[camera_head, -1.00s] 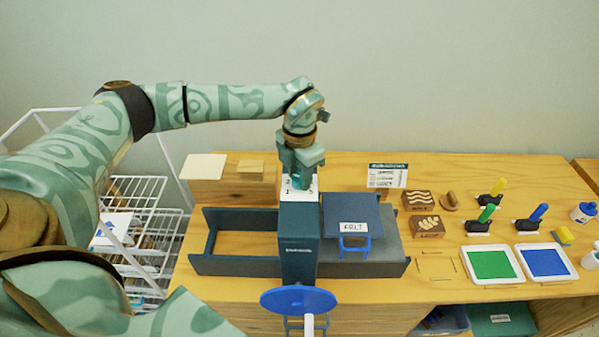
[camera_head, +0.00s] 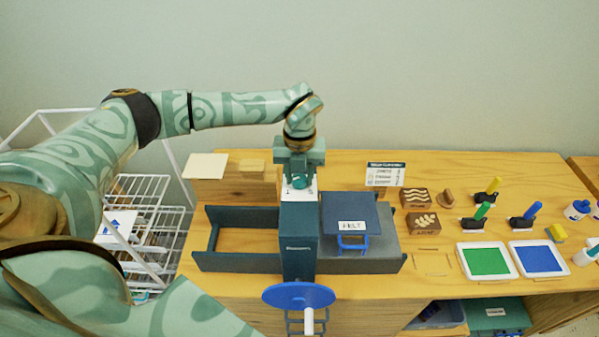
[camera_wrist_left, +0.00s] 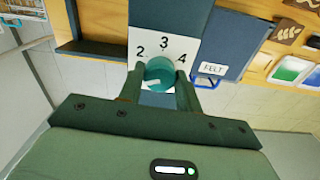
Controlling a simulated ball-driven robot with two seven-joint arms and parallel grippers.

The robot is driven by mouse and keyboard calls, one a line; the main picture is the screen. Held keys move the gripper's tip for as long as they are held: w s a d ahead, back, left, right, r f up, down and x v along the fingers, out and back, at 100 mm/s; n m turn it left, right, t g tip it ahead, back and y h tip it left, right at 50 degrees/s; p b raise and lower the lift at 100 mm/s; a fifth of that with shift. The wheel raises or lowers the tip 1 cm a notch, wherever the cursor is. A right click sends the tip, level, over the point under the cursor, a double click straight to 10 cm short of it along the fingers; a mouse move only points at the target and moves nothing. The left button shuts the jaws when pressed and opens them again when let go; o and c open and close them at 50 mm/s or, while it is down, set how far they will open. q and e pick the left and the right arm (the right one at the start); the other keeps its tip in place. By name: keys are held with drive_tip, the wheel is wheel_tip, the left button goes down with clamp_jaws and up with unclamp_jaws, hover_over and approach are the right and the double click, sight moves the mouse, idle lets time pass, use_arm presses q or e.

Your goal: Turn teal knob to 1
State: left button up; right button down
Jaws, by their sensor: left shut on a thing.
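The teal knob (camera_wrist_left: 159,71) sits on a white dial plate (camera_wrist_left: 178,45) on top of the dark teal press column (camera_head: 299,245). The numbers 2, 3 and 4 show around the knob in the left wrist view; a 1 cannot be made out there. A pale mark lies on the knob's lower left, nearest my gripper. My left gripper (camera_wrist_left: 160,82) is shut on the knob, one finger on each side. It also shows in the head view (camera_head: 300,180), above the column's top, hiding most of the knob. My right gripper is not in view.
A blue handwheel (camera_head: 285,295) sticks out at the column's front. A blue FELT plate (camera_head: 350,208) lies right of the column. Green (camera_head: 484,261) and blue (camera_head: 538,259) pads, rollers and stamp blocks stand further right. A white wire rack (camera_head: 145,190) stands left.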

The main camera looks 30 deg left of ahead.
sight(299, 177)
use_arm(q)
drive_tip(key=shift+w+r+n, duration=0.1)
drive_tip(key=shift+n, duration=0.5)
drive_tip(key=o, duration=1)
wheel_tip(299, 177, up, 16)
drive_tip(key=shift+r+b, duration=0.15)
drive_tip(key=shift+b, duration=0.15)
